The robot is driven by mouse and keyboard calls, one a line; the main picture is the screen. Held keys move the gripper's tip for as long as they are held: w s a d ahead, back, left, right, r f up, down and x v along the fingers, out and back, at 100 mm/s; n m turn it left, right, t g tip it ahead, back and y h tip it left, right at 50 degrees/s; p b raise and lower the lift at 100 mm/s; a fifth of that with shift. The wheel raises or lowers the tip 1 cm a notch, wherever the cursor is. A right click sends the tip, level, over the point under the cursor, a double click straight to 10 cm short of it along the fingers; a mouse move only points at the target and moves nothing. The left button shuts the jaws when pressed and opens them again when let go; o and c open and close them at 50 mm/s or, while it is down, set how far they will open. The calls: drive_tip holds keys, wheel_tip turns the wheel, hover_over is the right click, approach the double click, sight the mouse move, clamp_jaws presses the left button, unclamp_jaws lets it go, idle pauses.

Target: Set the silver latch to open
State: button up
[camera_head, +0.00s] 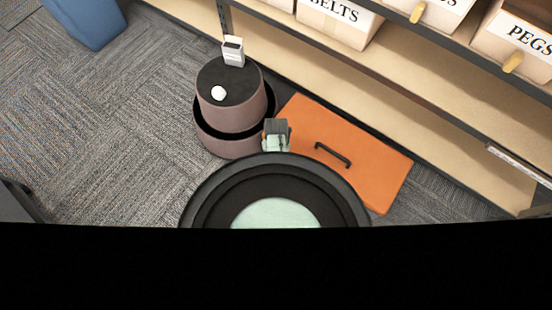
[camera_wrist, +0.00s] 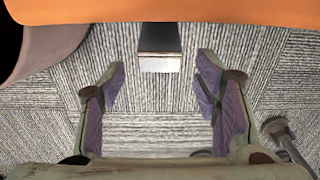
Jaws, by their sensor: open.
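In the wrist view, my gripper (camera_wrist: 160,78) is open and empty above the carpet, its two purple-padded fingers spread. A dark bar with a silver end (camera_wrist: 160,62) shows ahead, lined up with the gap between the fingertips. It comes out from under the orange edge (camera_wrist: 180,12) and looks like the silver latch, though its setting is unclear. It appears apart from both fingers. In the head view, the orange panel (camera_head: 365,170) carries a black handle (camera_head: 333,154). A small pale green and dark part of my arm shows at its left edge. The latch is not distinguishable there.
A mauve stepped round object (camera_head: 232,108) with a white knob stands left of the panel. A small silver-white box (camera_head: 233,52) is behind it. Shelves with labelled bins (camera_head: 335,25) run along the back right.

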drive_tip(key=shift+f, duration=0.5)
clamp_jaws()
idle(0.5)
